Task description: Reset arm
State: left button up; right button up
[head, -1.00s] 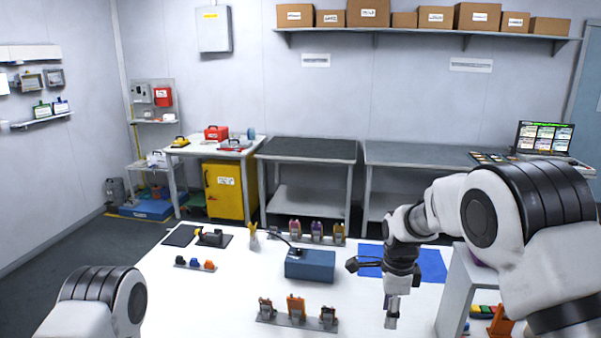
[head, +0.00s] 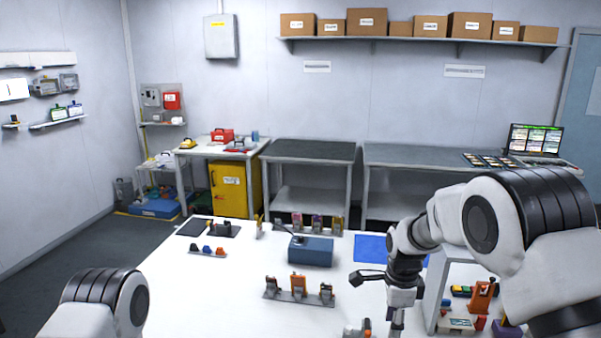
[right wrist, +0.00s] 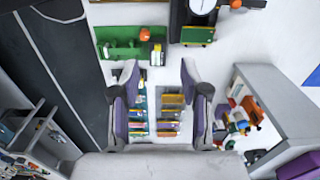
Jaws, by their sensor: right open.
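My right gripper (right wrist: 160,92) is open in the right wrist view, its two purple-padded fingers apart. Between and beyond them, lower down, are several slim coloured pieces in two rows (right wrist: 170,115); I see nothing held. In the head view my right arm reaches in from the right and its wrist points down over the front right of the white table (head: 220,300); the fingertips there are hard to make out. Only a rounded link of my left arm shows at lower left; its gripper is out of frame.
A blue-grey box (head: 310,252) stands mid-table, with a rack of upright pieces (head: 299,290) before it and another behind. A blue mat (head: 371,247) lies at right. A grey stand (head: 436,290) and small coloured items crowd the right side. The table's front left is clear.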

jog(key=s+d+f+n, duration=0.2)
jog(key=s+f+n, duration=0.3)
jog(key=f, duration=0.4)
jog(key=s+d+f+n, duration=0.1)
jog(key=s+f+n, duration=0.2)
jog(key=s+f, duration=0.5)
jog(key=s+d+f+n+b, duration=0.1)
jog(key=s+f+n, duration=0.4)
jog(key=s, duration=0.7)
jog(key=s+d+f+n, duration=0.1)
jog(key=s+f+n, duration=0.2)
jog(key=s+n, duration=0.55)
pick_arm(q)
notch_tip(320, 180, down, 14)
jog(key=b, duration=1.2)
jog(key=shift+w+r, duration=0.15)
jog(key=shift+w, duration=0.2)
pick_arm(e)
notch_tip(320, 180, down, 13)
jog(key=s+m, duration=0.2)
jog(key=shift+r, duration=0.1)
